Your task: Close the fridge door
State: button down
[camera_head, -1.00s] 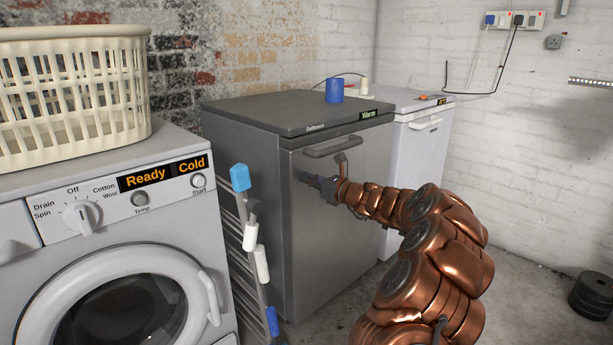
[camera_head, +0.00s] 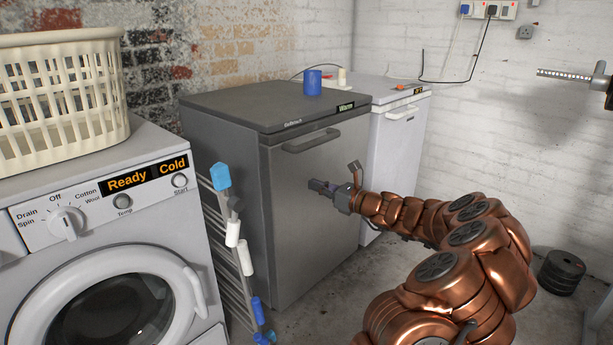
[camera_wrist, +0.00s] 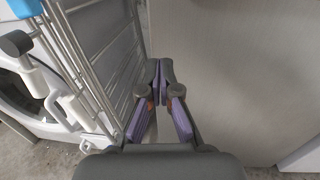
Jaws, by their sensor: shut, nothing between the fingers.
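The grey fridge (camera_head: 225,150) stands in the middle of the head view. Its door (camera_head: 305,240) looks flush with the body, with no gap that I can see. The bar handle (camera_head: 312,141) is near the door's top. A display on the top edge reads "Warm". My gripper (camera_head: 312,186) is shut and empty, in front of the upper door below the handle. The wrist view shows its closed fingertips (camera_wrist: 159,72) in front of the plain grey door (camera_wrist: 230,80). Whether they touch it I cannot tell.
A washing machine (camera_head: 105,215) with a cream basket (camera_head: 60,95) on top stands left. A folded drying rack (camera_head: 232,240) leans between it and the fridge. A blue cup (camera_head: 312,82) is on the fridge. A white appliance (camera_head: 395,140) stands behind right. Black weights (camera_head: 560,272) sit on the floor right.

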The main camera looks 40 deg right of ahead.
jog(key=shift+v, duration=1.2)
jog(key=shift+a, duration=0.15)
